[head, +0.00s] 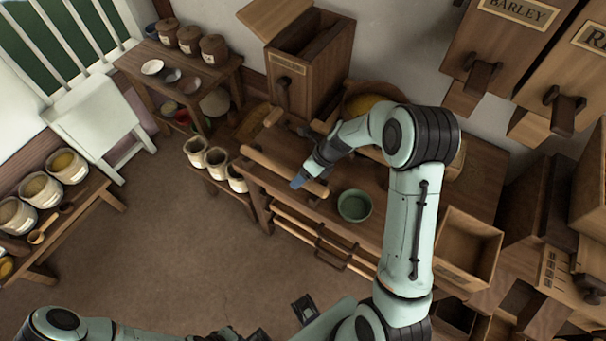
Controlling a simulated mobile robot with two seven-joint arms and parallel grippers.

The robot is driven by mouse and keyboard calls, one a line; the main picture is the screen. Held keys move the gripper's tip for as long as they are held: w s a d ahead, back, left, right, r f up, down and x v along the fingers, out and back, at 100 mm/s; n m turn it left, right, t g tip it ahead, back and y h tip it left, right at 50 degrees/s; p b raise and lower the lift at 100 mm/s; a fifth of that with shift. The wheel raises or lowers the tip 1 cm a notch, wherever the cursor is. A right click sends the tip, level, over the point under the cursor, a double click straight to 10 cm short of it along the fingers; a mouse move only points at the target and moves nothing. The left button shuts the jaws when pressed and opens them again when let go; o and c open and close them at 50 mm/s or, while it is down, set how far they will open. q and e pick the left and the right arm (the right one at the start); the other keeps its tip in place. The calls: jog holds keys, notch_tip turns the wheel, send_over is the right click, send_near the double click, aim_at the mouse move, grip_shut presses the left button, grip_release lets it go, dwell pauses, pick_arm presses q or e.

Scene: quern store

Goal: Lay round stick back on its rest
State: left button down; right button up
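A round, pale wooden stick (268,164) lies slanting along the front left part of the wooden table, in the head view. My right gripper (298,182) reaches over the table from the right, with its bluish fingertips at the stick's right half. The fingers cover part of the stick, and I cannot tell whether they are closed on it. I cannot clearly make out the stick's rest. My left arm comes in along the bottom edge; its gripper is not clearly visible.
A green bowl (354,206) stands just right of my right gripper. A wooden bin (310,62) stands behind, and an open wooden box (467,246) is at the right. Several jars stand left of the table. Pale rails (297,232) run below its front edge. Open floor lies in front.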

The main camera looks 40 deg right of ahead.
pick_arm(q)
jog(key=r+p, duration=0.1)
jog(key=w+r+p, duration=0.1)
jog(key=shift+w+r, duration=0.2)
jog(key=shift+r, duration=0.15)
pick_arm(e)
jog(key=v, duration=1.3)
